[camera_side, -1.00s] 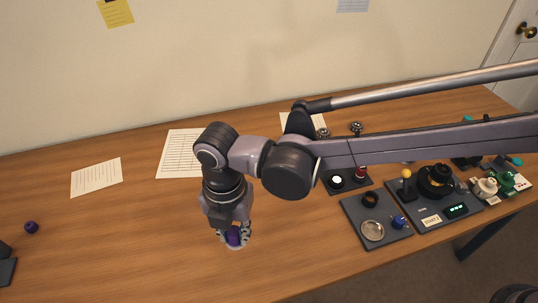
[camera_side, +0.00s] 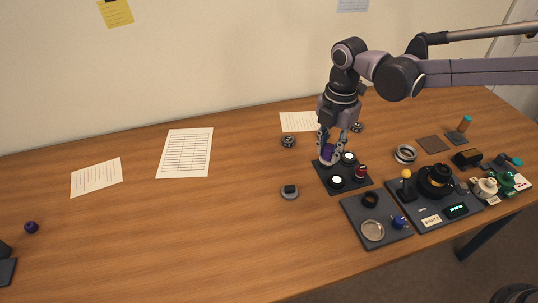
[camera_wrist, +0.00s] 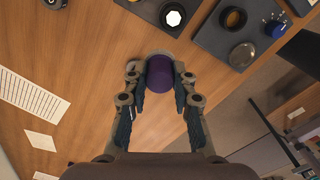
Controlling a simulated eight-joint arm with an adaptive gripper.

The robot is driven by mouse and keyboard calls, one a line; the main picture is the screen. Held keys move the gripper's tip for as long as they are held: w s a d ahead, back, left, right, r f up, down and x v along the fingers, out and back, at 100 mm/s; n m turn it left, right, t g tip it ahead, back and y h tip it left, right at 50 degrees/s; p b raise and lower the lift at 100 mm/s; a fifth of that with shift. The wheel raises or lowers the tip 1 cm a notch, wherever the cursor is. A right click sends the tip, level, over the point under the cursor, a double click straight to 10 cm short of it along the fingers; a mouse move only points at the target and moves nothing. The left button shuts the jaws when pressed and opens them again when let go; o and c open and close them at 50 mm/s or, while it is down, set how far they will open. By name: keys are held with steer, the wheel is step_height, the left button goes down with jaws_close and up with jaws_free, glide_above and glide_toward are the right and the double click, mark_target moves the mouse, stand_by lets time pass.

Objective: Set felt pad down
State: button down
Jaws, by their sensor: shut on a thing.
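My gripper (camera_side: 328,143) is shut on a purple cylindrical piece (camera_side: 327,152) with a pale round disc at its lower end. It looks like the felt pad on its handle. It also shows between the fingers in the wrist view (camera_wrist: 160,77). The piece is at the back left corner of a dark tray (camera_side: 344,187) that holds white round spots and a red-topped piece (camera_side: 361,172). The fingers hide part of the piece. I cannot tell whether its underside touches the tray.
A second tray (camera_side: 386,233) with a metal dish is in front. A crowded station (camera_side: 437,202) is at right. Another purple piece (camera_side: 31,227) lies far left.

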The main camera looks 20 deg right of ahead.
steer(key=s+d+m, duration=0.3)
steer(key=d+m, duration=0.6)
steer(key=d, duration=1.9)
steer(key=w+a+f, duration=0.2)
steer(key=a, duration=0.1)
steer(key=w+a+f, duration=0.2)
steer(key=a, duration=0.1)
steer(key=w+a+f, duration=0.2)
steer(key=a+f, duration=0.1)
steer(key=shift+a, duration=0.15)
steer(key=shift+f, duration=2)
steer(key=shift+f, duration=0.1)
steer(key=c, duration=1.1)
jaws_free()
